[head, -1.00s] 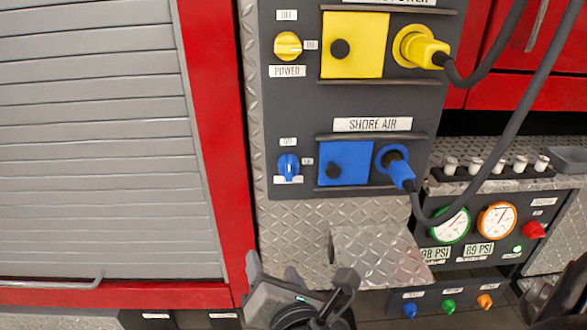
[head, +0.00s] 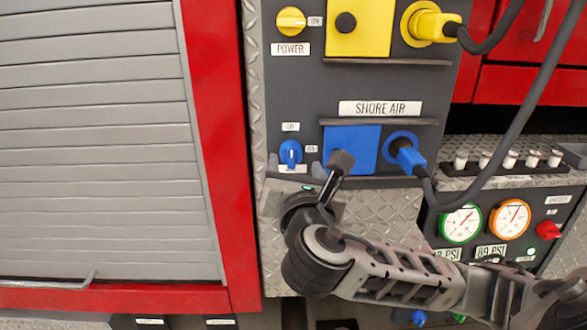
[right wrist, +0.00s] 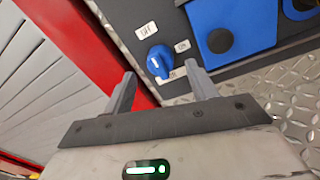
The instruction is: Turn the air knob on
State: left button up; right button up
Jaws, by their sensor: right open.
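The blue air knob (head: 291,153) is on the dark panel, left of the blue shore air cover (head: 352,148). Its handle stands upright, towards the upper label; an ON label is at its right. My right gripper (head: 305,168) is open and empty just below the knob. In the right wrist view the knob (right wrist: 159,61) sits between and just beyond the open fingertips (right wrist: 162,76), apart from both as far as I can tell. My left gripper is not in view.
A yellow power knob (head: 291,21) and a blue plug (head: 409,158) with a hanging cable (head: 510,120) are on the panel. Two pressure gauges (head: 460,224) are at lower right. A grey shutter (head: 90,150) with a red frame is at left.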

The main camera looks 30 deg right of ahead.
aim_at(293, 158)
jog(key=shift+x, duration=1.95)
jog(key=c, duration=1)
